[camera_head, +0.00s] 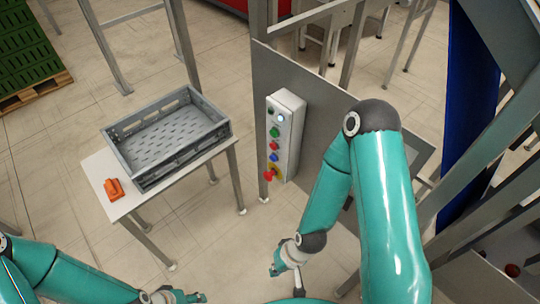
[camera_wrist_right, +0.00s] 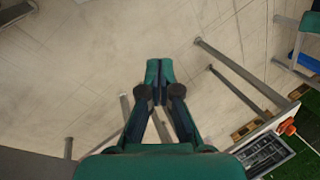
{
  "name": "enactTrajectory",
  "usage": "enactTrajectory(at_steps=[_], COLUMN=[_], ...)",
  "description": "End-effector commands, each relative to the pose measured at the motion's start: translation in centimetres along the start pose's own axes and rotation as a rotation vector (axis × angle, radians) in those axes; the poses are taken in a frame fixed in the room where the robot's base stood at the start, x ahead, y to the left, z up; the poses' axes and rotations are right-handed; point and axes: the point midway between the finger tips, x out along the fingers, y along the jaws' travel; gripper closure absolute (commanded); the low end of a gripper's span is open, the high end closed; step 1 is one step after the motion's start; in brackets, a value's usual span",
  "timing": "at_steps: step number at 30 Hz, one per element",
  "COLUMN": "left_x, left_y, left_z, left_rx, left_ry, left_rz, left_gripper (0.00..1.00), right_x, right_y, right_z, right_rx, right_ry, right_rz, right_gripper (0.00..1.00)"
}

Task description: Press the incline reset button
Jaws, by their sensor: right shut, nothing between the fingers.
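A grey control box (camera_head: 290,155) is fixed to a metal panel in the head view. Its face carries a column of buttons: a lit whitish one (camera_head: 281,118) near the top, then a green (camera_head: 275,132), a red (camera_head: 274,145) and a blue one (camera_head: 274,157), with a larger red knob (camera_head: 268,176) at the bottom. I cannot read which is the incline reset button. My right gripper (camera_head: 275,270) is below the box, apart from it; in the right wrist view its fingers (camera_wrist_right: 160,72) are shut and empty above the floor. My left gripper (camera_head: 197,298) shows at the bottom edge, its fingers unclear.
A grey crate (camera_head: 215,140) stands on a small white table (camera_head: 98,170), beside an orange object (camera_head: 114,189). The metal panel (camera_head: 318,85) stands behind the box. Green crates (camera_head: 30,45) are stacked on a pallet at the upper left. Bare floor lies between table and panel.

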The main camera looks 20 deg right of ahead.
Motion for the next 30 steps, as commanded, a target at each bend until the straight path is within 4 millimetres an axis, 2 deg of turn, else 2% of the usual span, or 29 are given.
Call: enactTrajectory(at_steps=[5,9,11,13,17,19,22,25,30], left_x=[0.1,0.8,1.5,2.6,5.3,7.1,9.3,11.0,12.4], left_y=[0.0,-0.3,-0.5,-0.9,-1.9,-2.6,-3.4,-4.0,-4.5], left_z=[0.0,0.0,0.0,0.0,-0.1,-0.1,-0.1,-0.1,-0.1], left_rx=[0.0,0.0,0.001,0.0,0.0,0.0,0.0,0.0,0.0], left_ry=[0.0,0.0,0.0,0.001,0.0,0.0,0.0,0.0,0.001], left_rz=[0.0,0.0,0.0,0.0,0.0,0.0,0.0,0.0,0.0], left_gripper=[0.55,0.55,0.55,0.55,0.55,0.55,0.55,0.55,0.55], right_x=[0.0,0.8,1.4,2.2,2.8,2.1,-0.5,-3.6,-7.7], right_y=[0.0,-0.1,-0.2,-0.5,-1.8,-2.9,-4.8,-6.5,-8.3], right_z=[-0.1,-1.8,-3.5,-6.3,-13.3,-17.3,-21.4,-23.3,-23.6], right_rx=[-0.001,-0.039,-0.08,-0.145,-0.321,-0.432,-0.569,-0.657,-0.716], right_ry=[0.003,0.065,0.127,0.231,0.508,0.686,0.915,1.078,1.208], right_rz=[0.0,0.012,0.027,0.057,0.178,0.293,0.501,0.72,0.997], right_gripper=[1.0,1.0,1.0,1.0,1.0,1.0,1.0,1.0,1.0])
